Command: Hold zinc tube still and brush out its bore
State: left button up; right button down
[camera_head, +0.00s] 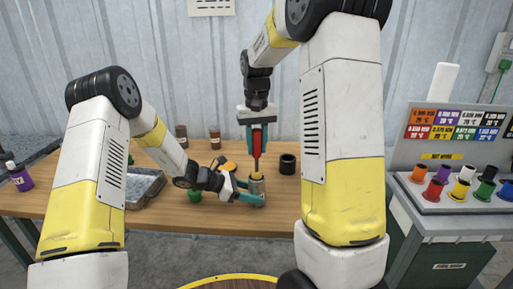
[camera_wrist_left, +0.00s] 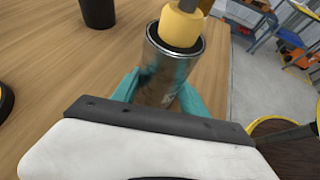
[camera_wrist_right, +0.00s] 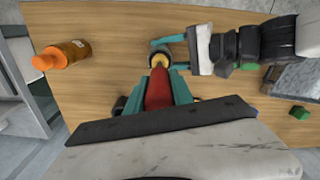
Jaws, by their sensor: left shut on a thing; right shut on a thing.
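The zinc tube (camera_head: 258,187) is a grey metal cylinder standing upright near the front of the wooden table. My left gripper (camera_head: 254,194) is shut around it from the left, and its teal fingers also show on the tube (camera_wrist_left: 153,82) in the left wrist view. My right gripper (camera_head: 257,133) is above, pointing down, shut on the red handle (camera_head: 257,145) of a brush, which also shows in the right wrist view (camera_wrist_right: 159,90). The brush's yellow part (camera_wrist_left: 182,25) sits at the tube's mouth. Any bristles inside the bore are hidden.
A black cup (camera_head: 287,164) stands right of the tube. A grey tray (camera_head: 145,187), a green object (camera_head: 194,195) and a purple bottle (camera_head: 20,178) lie to the left. Two brown bottles stand at the back. A panel with coloured spools (camera_head: 461,190) is at the right.

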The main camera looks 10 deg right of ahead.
aim_at(256, 157)
jog(key=shift+f, duration=2.4)
jog(key=shift+r, duration=2.4)
jog(key=shift+f, duration=2.45)
jog(key=shift+r, duration=0.1)
jog(key=shift+r, duration=2.35)
